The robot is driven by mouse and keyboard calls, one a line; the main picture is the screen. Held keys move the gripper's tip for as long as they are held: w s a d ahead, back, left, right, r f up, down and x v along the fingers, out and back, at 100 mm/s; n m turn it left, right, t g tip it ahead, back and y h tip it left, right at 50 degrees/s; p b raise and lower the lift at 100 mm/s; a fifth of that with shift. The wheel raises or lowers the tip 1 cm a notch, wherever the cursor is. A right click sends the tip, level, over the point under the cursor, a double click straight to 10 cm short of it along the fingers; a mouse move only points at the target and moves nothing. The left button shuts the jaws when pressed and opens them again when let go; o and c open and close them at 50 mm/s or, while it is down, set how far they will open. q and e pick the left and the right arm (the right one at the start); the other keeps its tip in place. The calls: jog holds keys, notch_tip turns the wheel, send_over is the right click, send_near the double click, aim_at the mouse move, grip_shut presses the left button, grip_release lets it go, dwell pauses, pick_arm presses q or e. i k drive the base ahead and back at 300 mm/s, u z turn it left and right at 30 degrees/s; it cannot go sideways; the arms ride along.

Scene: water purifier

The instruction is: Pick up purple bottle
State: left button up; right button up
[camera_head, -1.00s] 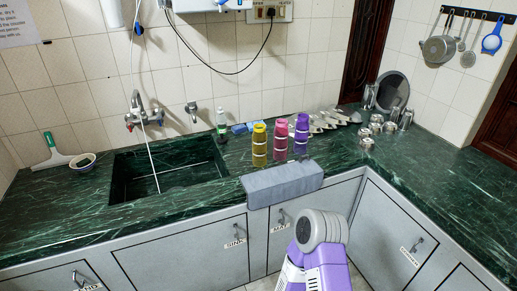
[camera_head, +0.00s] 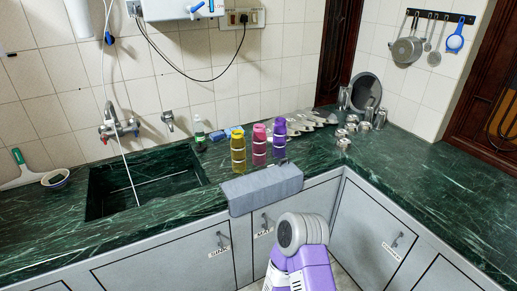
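The purple bottle (camera_head: 279,138) stands upright on the dark green counter. It is at the right end of a row of three bottles, behind the grey cloth. A pink bottle (camera_head: 259,145) stands just left of it, and a yellow bottle (camera_head: 238,153) stands left of the pink one. Nothing holds the purple bottle. A purple and grey link of one of my arms rises at the bottom centre, below the counter edge. Neither gripper can be made out in this view.
A grey folded cloth (camera_head: 262,187) hangs over the counter's front edge before the bottles. The sink (camera_head: 145,185) is to the left. Cutlery lies behind the purple bottle, with steel cups (camera_head: 352,125) to the right. The counter's right arm (camera_head: 430,185) is clear.

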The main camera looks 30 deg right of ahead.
aim_at(280, 129)
jog(key=z, duration=0.9)
jog(key=k, duration=1.2)
jog(key=z, duration=1.3)
jog(key=i, duration=0.75)
jog(key=u, duration=0.35)
jog(key=i, duration=1.8)
jog(key=u, duration=1.05)
